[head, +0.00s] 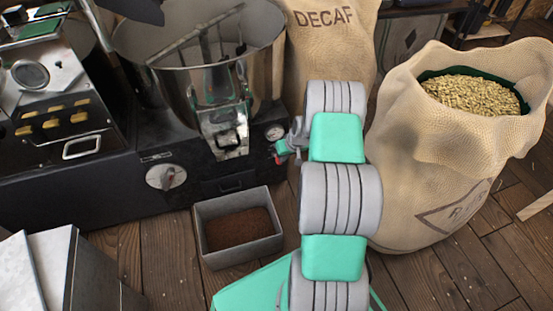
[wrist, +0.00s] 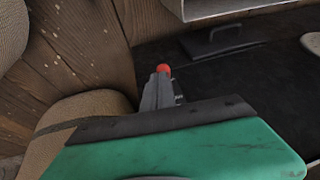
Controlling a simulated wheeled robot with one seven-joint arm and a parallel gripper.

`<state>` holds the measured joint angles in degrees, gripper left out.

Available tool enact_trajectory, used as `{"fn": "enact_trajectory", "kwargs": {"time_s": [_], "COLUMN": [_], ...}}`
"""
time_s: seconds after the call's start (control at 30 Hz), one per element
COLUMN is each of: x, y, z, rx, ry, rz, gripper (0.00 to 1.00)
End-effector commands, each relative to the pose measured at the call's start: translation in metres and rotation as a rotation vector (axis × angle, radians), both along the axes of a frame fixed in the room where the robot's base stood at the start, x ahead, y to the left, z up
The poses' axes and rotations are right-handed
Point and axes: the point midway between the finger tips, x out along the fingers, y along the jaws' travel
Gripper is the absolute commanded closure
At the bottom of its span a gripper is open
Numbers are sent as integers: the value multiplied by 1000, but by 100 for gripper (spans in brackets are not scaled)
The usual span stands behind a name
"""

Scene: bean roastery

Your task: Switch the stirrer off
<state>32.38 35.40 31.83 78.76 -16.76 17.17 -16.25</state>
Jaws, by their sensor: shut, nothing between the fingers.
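The stirrer's arms (head: 190,45) show inside the large steel bowl (head: 215,85) of the black machine. A round pale switch dial (head: 167,177) with a reddish pointer knob sits on the machine's black front panel. Its pale edge also shows at the right side of the wrist view (wrist: 312,42). My gripper (head: 281,149) is shut and empty, to the right of the dial and apart from it, close to the panel's right end. In the wrist view the grey fingers of my gripper (wrist: 162,80) end in a red tip.
A small gauge (head: 274,132) is just beside my gripper. A dark handle (wrist: 225,42) is on the panel between my gripper and the dial. An open box of brown grounds (head: 240,228) stands on the floor below. A sack of pale beans (head: 440,145) is at right.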

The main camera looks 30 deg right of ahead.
Motion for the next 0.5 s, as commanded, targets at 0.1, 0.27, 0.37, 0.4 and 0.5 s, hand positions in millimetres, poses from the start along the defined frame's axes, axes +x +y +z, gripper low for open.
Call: {"fn": "enact_trajectory", "kwargs": {"time_s": [0.1,0.27,0.37,0.4,0.5], "x": [-4,-6,-8,-9,-9], "y": [-3,1,3,4,3], "z": [-7,-13,-18,-20,-20], "rx": [1,0,1,1,1], "ry": [2,1,2,2,2], "rz": [-7,-2,1,2,2], "gripper": [100,100,100,100,100]}}
